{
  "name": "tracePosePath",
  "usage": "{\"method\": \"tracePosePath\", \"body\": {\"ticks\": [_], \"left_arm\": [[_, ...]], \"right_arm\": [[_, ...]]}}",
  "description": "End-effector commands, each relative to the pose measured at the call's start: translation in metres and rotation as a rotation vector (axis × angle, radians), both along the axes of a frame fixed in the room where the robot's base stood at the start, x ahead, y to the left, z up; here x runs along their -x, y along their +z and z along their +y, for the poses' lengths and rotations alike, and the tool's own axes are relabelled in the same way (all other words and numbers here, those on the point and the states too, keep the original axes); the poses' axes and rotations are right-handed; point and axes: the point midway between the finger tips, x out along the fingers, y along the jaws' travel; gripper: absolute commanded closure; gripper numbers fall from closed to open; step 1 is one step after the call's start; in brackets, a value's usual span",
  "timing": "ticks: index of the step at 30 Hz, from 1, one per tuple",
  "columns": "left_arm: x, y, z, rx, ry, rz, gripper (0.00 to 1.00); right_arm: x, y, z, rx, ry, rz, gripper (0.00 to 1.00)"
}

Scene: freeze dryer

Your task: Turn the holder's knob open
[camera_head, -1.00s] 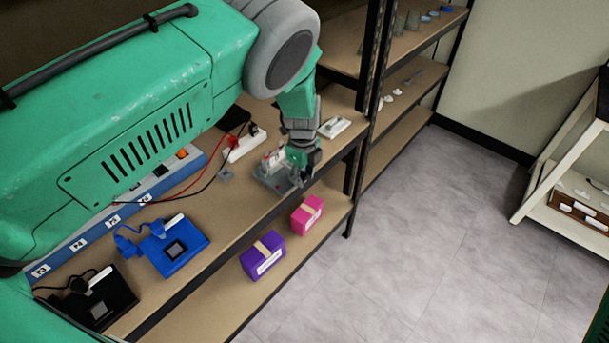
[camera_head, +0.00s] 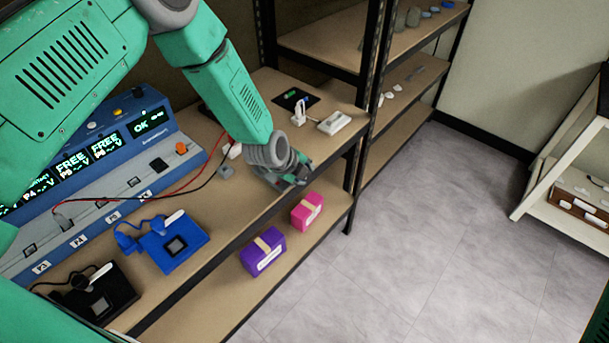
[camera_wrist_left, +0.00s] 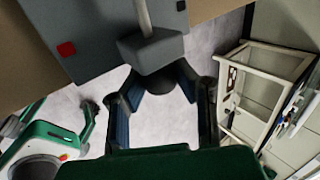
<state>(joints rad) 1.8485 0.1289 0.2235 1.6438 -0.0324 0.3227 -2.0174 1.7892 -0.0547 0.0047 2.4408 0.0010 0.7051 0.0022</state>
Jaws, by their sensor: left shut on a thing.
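The grey holder shows in the left wrist view (camera_wrist_left: 95,35) as a flat plate with a red square. A grey block with a pale rod and a dark round part stands at its edge, between my fingers; I take this for the knob (camera_wrist_left: 150,50). My left gripper (camera_wrist_left: 160,90) is shut on it, one finger at each side. In the head view my left gripper (camera_head: 292,176) points down at the shelf's front edge and hides most of the holder. My right gripper is not in view.
A blue power unit (camera_head: 85,165) with lit screens stands at the left. A blue device (camera_head: 172,245) and a black device (camera_head: 95,298) lie on the shelf (camera_head: 225,205). Purple (camera_head: 262,250) and pink (camera_head: 307,211) boxes sit below.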

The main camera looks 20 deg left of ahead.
Motion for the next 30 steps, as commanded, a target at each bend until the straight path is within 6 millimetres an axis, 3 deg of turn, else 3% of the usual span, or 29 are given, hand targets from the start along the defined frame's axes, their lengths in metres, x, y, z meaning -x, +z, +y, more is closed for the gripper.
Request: {"method": "tracePosePath", "body": {"ticks": [18,19,21,30], "left_arm": [[-0.0034,0.0023,0.0029,0.014,0.005,-0.058,1.00],[-0.0034,0.0023,0.0030,0.014,0.005,-0.058,0.69],[-0.0031,0.0022,0.0027,0.014,0.005,-0.057,0.53],[-0.0010,0.0011,0.0018,0.015,0.002,-0.052,0.53]], "right_arm": [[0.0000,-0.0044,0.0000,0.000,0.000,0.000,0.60],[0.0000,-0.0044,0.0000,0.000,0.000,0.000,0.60],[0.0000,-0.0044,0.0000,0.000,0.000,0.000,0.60],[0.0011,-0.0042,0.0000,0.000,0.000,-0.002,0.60]]}}
